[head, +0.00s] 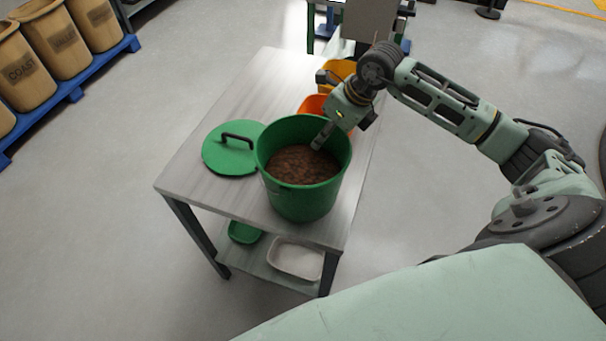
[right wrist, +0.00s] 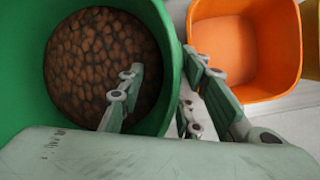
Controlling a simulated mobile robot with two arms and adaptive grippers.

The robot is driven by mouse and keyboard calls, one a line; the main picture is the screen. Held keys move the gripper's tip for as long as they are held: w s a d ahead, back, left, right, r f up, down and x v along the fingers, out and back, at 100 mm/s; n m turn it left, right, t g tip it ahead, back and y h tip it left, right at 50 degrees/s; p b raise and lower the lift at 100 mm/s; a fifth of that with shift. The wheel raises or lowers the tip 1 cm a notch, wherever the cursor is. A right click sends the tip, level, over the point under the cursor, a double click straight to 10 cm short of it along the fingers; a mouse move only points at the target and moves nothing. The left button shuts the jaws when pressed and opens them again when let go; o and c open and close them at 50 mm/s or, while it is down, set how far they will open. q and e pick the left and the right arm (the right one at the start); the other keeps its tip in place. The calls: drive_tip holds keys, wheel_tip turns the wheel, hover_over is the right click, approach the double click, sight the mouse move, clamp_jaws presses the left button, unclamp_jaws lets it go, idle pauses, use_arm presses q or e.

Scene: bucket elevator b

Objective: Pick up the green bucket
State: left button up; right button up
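The green bucket (head: 302,200) stands upright on the table, filled with brown beans or pellets (head: 300,165). In the right wrist view the bucket (right wrist: 22,85) fills the left side. My right gripper (head: 325,132) is at the bucket's far right rim. In the right wrist view my right gripper (right wrist: 168,88) is open, with one finger inside the bucket and the other outside, the wall between them. I cannot tell whether either finger touches the wall. My left gripper is not in view.
A green lid (head: 222,158) with a dark handle lies left of the bucket on the table (head: 205,185). An orange container (right wrist: 250,45) stands close to my outer finger, with a yellow one (head: 342,68) behind. The lower shelf holds a green tray (head: 244,232) and a white tray (head: 296,260).

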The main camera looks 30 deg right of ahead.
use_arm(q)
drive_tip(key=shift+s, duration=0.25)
use_arm(e)
clamp_jaws()
